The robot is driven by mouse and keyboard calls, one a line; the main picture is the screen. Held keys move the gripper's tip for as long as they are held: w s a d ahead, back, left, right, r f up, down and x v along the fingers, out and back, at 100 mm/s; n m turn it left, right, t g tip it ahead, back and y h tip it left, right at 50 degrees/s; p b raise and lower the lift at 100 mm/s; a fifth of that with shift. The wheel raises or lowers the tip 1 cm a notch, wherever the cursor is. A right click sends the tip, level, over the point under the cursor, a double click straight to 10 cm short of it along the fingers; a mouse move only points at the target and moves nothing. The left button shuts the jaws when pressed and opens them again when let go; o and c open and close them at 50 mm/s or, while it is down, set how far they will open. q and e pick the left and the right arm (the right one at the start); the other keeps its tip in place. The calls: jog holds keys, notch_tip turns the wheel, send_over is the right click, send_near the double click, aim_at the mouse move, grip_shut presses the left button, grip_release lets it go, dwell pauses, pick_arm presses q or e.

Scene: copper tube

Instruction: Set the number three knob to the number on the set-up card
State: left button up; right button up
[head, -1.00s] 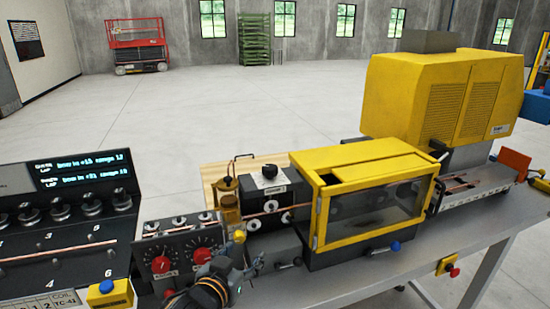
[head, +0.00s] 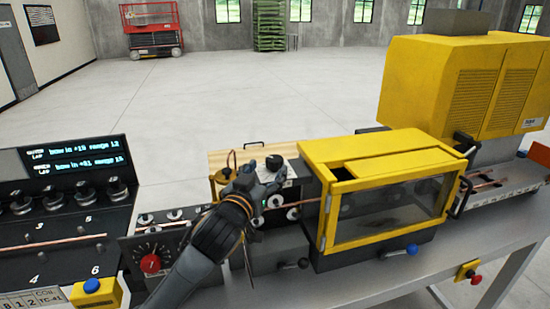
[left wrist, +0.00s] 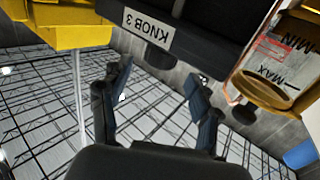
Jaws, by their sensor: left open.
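My left gripper (head: 262,182) is in front of the grey roller box with the black top knob (head: 274,162), and hides part of that box. In the left wrist view the open fingers (left wrist: 158,95) have nothing between them. An upside-down label reading KNOB 3 (left wrist: 148,31) is on a dark block just beyond them. A dark rounded part (left wrist: 160,58), possibly the knob, shows below the label. My right gripper is out of view.
A red-dialled knob (head: 150,264) is left of my forearm. The yellow guard box (head: 375,185) stands close to the right of the gripper. A copper tube (head: 290,232) runs through the machine. A cup with MIN and MAX marks (left wrist: 275,70) is near the fingers.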

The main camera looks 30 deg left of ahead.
aim_at(272, 161)
pick_arm(q)
jog(key=x, duration=0.1)
jog(key=p+x, duration=0.1)
jog(key=x, duration=0.2)
jog(key=shift+r, duration=0.3)
jog(key=shift+w+a+f+p, duration=0.15)
jog(key=shift+w+p, duration=0.25)
jog(key=shift+w, duration=0.3)
jog(key=shift+w+f, duration=0.1)
jog(key=shift+w, duration=0.15)
jog(key=c, duration=1)
jog(key=shift+c, duration=1)
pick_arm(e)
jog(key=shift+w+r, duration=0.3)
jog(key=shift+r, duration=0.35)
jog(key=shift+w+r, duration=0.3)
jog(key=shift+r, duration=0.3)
